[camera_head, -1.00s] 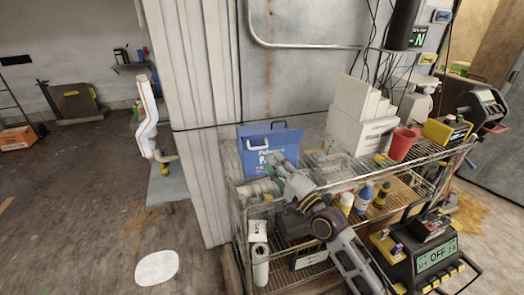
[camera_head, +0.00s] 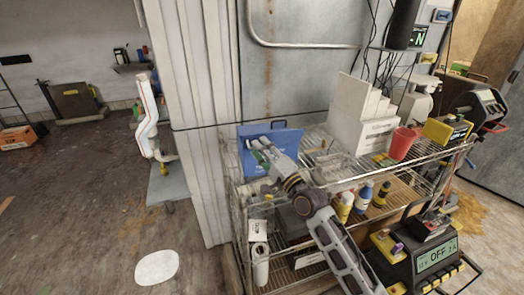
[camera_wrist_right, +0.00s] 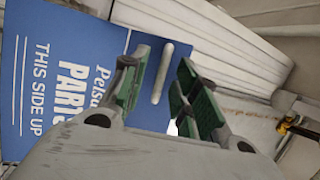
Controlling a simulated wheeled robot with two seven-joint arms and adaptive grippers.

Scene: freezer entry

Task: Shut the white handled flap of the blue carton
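The blue carton (camera_head: 284,137) stands at the left end of the wire rack's top shelf in the head view. Contact cannot be told. My left gripper is out of view.
The wire rack (camera_head: 345,180) also holds a white stepped box (camera_head: 361,118), a red cup (camera_head: 402,143) and bottles (camera_head: 346,206) on a lower level. A white ribbed wall panel (camera_head: 198,110) stands left of the carton. Open floor (camera_head: 85,210) lies at the left.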

